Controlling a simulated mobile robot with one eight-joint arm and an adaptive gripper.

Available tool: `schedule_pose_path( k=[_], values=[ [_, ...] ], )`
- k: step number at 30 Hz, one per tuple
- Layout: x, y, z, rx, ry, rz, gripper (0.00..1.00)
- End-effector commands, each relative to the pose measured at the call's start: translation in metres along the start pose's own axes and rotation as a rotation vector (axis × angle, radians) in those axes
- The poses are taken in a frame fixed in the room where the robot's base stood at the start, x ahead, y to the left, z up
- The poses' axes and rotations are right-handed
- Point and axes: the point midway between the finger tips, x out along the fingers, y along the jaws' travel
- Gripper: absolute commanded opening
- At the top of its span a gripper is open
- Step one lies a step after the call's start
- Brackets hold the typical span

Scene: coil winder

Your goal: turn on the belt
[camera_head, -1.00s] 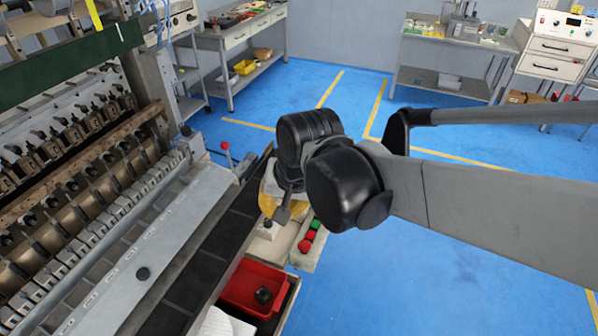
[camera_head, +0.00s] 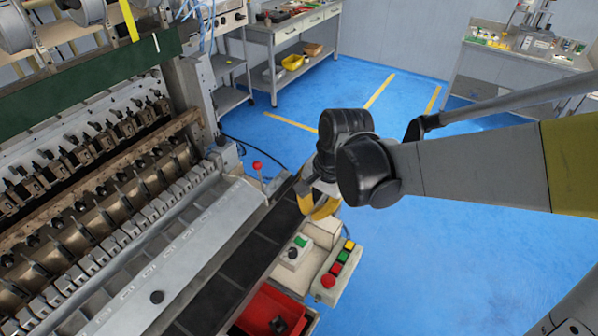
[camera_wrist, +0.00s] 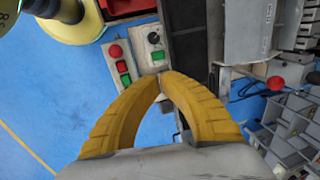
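The dark belt (camera_head: 220,280) runs along the front of the coil winder. Beside it is a small pale box (camera_head: 293,254) with a black knob and a green button (camera_head: 301,241); its knob (camera_wrist: 154,38) and green button (camera_wrist: 157,55) also show in the wrist view. To its right is a longer control box (camera_head: 341,268) with a red mushroom button (camera_head: 328,281) and red, green and yellow buttons. My gripper (camera_wrist: 163,76) has yellow fingers with their tips together and nothing visible between them. In the head view it is beyond the boxes, partly hidden by my wrist.
A red bin (camera_head: 268,312) stands at the near end, below the boxes. A red-knobbed lever (camera_head: 257,166) stands beside the belt on the machine side. Benches (camera_head: 290,38) stand at the back. The blue floor (camera_head: 420,250) right of the boxes is clear.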

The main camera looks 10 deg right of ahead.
Motion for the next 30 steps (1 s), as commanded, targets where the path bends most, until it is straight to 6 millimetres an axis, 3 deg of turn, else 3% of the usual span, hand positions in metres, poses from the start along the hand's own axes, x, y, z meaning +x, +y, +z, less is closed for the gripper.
schedule_pose_path(
  k=[12,18,30],
  values=[
    [0.087,0.0,0.0,-0.002,0.001,0.0,0.0],
    [0.118,0.0,0.0,-0.001,0.001,0.0,0.0],
    [0.131,0.0,0.0,-0.001,0.001,0.0,0.0]
  ],
)
